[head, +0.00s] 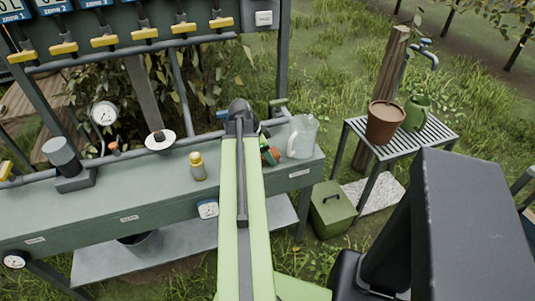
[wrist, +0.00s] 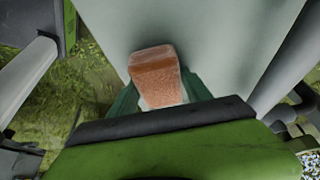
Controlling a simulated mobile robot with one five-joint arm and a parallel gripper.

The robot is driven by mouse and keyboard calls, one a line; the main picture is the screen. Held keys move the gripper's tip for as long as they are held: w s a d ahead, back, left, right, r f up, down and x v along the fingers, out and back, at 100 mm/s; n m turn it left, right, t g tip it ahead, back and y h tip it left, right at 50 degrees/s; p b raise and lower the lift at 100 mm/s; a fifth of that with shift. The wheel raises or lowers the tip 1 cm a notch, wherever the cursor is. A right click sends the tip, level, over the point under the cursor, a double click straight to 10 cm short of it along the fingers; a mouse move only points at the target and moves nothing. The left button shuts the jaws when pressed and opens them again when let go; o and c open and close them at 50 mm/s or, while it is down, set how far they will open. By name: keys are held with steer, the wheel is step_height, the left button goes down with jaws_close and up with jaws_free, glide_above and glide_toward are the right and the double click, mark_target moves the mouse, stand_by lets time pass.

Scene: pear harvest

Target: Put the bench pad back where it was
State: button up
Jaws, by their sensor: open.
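An orange-brown block with a rough face, which I take to be the bench pad (wrist: 158,75), lies on the grey-green bench top in the wrist view. In the head view it shows as a small orange patch (head: 272,156) just right of my arm, partly hidden. My gripper (wrist: 160,93) is open, with dark green parts on both sides of the block's near end. Whether they touch it I cannot tell. In the head view my arm hides most of the gripper.
A clear jug (head: 302,136) stands close right of the gripper on the bench (head: 110,213). A yellow-capped bottle (head: 198,166) and a white disc (head: 160,140) stand left. A slatted table (head: 435,135) with a brown pot (head: 384,122) and a green can (head: 417,112) is right.

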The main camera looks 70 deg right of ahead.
steer(key=shift+a, duration=0.15)
steer(key=p+v, duration=1.1)
steer(key=shift+s+d+r, duration=0.2)
steer(key=shift+r, duration=0.15)
steer(key=shift+w+a+r+p, duration=0.2)
steer(key=shift+w+r+p, duration=0.05)
steer(key=shift+r+p, duration=0.1)
